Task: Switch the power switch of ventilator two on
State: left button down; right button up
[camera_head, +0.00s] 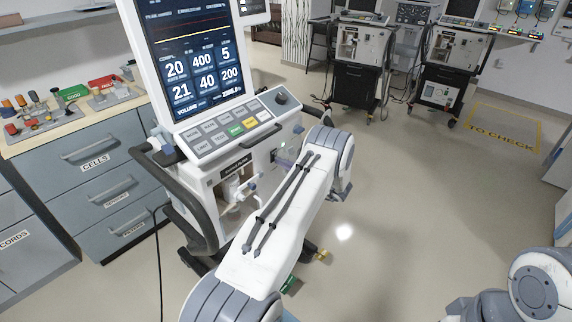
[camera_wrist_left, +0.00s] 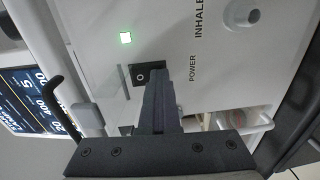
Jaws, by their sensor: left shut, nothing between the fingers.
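The near ventilator (camera_head: 222,195) stands in front of me, its screen lit; its name plate is too small to read. In the left wrist view its side panel carries a black power switch (camera_wrist_left: 140,76) next to the word POWER. The O end of the rocker shows; the other end is hidden behind my fingers. My right gripper is out of view.
A drawer cabinet (camera_head: 95,190) with trays and small items on top stands left of the ventilator. Two more ventilators (camera_head: 358,60) (camera_head: 448,65) stand at the back. The floor (camera_head: 420,190) to the right is clear. A cable (camera_head: 158,250) hangs at the left.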

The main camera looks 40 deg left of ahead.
pick_arm(q)
jog(key=d+f+b, duration=0.2)
jog(key=d, duration=1.2)
jog(key=shift+b, duration=0.35)
jog(key=shift+r, duration=0.15)
